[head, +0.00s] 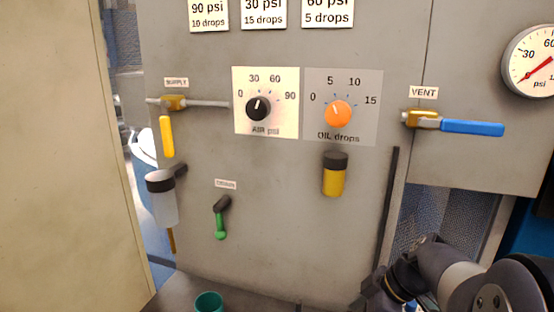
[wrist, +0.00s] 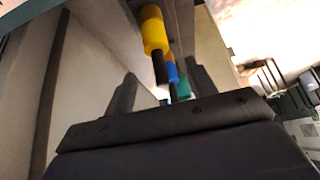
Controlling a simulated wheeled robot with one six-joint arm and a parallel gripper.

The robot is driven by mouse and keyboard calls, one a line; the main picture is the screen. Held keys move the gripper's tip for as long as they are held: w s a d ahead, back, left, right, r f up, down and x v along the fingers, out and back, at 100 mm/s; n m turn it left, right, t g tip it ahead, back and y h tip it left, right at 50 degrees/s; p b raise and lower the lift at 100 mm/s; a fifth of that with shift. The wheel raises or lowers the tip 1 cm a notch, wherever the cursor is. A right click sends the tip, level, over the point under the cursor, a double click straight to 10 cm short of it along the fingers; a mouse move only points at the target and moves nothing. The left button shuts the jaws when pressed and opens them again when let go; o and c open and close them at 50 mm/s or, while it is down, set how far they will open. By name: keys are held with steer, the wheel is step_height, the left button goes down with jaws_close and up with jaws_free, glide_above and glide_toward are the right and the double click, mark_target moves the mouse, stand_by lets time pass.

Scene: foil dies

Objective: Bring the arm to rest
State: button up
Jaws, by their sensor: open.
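My arm shows at the lower right of the head view, in front of the lower right part of the grey panel (head: 290,220). My gripper (head: 374,292) is at its left end, small and dark, partly cut off by the bottom edge. In the wrist view my gripper (wrist: 163,88) has its two dark fingers apart. Beyond the gap are a yellow piece (wrist: 154,32), a blue piece (wrist: 172,70) and a teal piece (wrist: 183,90). I see nothing held between the fingers; whether they touch anything cannot be told.
The panel carries a black AIR knob (head: 258,109), an orange OIL knob (head: 338,114), a yellow supply handle (head: 167,136), a green lever (head: 220,222), a yellow oil bowl (head: 334,176) and a blue vent handle (head: 472,128). A teal cup (head: 209,303) stands at the bottom.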

steer(key=shift+x, duration=1.1)
steer(key=shift+a+p, duration=0.25)
steer(key=shift+p, duration=0.1)
steer(key=shift+r+p, duration=0.5)
steer(key=shift+p, duration=0.45)
steer(key=shift+d+f+p, duration=0.1)
steer(key=shift+f+p, duration=0.15)
steer(key=shift+p, duration=0.2)
